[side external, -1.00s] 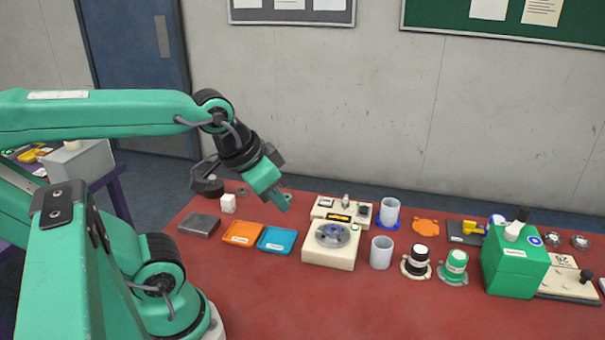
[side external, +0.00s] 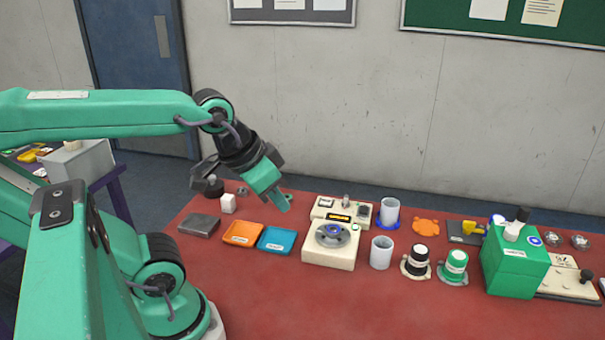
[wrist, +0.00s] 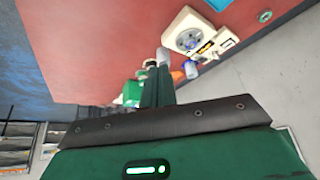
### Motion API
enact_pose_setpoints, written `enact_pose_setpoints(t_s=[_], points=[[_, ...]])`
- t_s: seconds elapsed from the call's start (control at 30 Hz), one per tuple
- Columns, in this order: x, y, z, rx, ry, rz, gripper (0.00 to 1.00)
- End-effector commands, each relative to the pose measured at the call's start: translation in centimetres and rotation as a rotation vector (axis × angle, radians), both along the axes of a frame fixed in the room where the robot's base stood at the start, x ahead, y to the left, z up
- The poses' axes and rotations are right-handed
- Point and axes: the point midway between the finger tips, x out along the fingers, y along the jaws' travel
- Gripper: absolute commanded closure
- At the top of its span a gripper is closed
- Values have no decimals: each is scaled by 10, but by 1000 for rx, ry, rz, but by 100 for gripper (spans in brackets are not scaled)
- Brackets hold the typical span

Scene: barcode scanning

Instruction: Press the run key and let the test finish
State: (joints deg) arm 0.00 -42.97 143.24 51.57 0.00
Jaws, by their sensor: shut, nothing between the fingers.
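A cream tester (side external: 330,258) with a round dark turntable stands mid-table. A raised panel at its back has a small yellow-lit display (side external: 340,217). A small green-ringed key (side external: 356,227) sits at its back right; I cannot read a label on it. The tester also shows at the top of the wrist view (wrist: 178,41). My gripper (side external: 284,204) is shut and empty, in the air left of the tester and apart from it, fingers pointing down and right. In the wrist view my gripper's fingers (wrist: 157,90) are together.
Orange (side external: 242,234) and blue (side external: 277,241) trays lie left of the tester. A clear cup (side external: 381,253) and black (side external: 416,262) and green (side external: 453,267) capped bottles stand right of it. A green box (side external: 515,265) is farther right. The front of the red table is clear.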

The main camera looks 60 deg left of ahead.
Motion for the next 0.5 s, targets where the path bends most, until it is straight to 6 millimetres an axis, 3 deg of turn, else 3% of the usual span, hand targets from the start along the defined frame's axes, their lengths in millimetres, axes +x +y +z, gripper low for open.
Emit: enact_pose_setpoints(t_s=[0.27, 0.5], points=[[10, 4, 1, -11, -8, 36, 100], [39, 15, 2, -45, -34, 138, 100]])
